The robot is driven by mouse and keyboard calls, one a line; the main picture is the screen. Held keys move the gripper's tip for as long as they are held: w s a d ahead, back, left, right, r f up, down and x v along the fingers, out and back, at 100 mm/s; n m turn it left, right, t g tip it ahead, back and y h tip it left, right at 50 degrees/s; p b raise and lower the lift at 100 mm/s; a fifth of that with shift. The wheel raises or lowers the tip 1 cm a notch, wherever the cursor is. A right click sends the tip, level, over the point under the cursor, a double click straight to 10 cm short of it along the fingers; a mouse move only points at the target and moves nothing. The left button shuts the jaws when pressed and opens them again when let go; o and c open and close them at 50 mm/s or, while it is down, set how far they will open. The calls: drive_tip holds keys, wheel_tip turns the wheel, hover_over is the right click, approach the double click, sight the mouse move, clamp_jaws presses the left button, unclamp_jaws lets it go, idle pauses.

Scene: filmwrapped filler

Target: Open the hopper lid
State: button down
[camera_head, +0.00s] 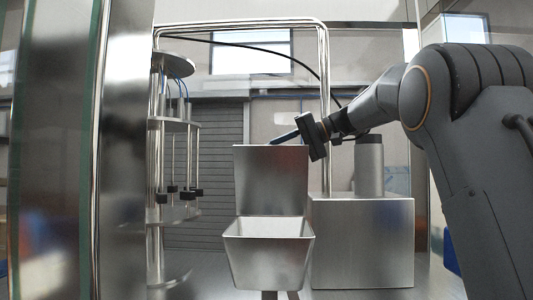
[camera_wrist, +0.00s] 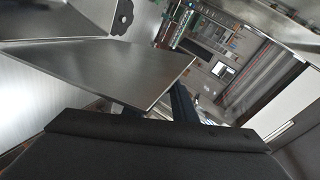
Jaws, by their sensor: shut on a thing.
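The hopper (camera_head: 268,260) is a square metal bin with sloping walls in the middle of the head view, its mouth uncovered. Its lid (camera_head: 270,180) is a flat steel plate standing about upright at the back of the mouth. In the wrist view the lid (camera_wrist: 120,68) is a tilted grey plate reaching to the fingers. My gripper (camera_head: 284,137) is at the lid's top edge, towards its right side, and is shut on it. In the wrist view a dark finger (camera_wrist: 183,104) lies against the plate's corner; the gripper body hides much of the contact.
A steel box (camera_head: 362,245) with a grey cylinder (camera_head: 369,167) on top stands right of the hopper, below my arm. A bent steel pipe frame (camera_head: 324,90) arches behind. A rack of rods and discs (camera_head: 175,125) stands at left, beside a tall metal post (camera_head: 122,150).

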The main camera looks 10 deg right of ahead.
drive_tip(key=c, duration=1.5)
unclamp_jaws()
drive_tip(key=shift+w+f, duration=0.1)
drive_tip(key=shift+b+v, duration=1.55)
drive_tip(key=shift+v, duration=2.45)
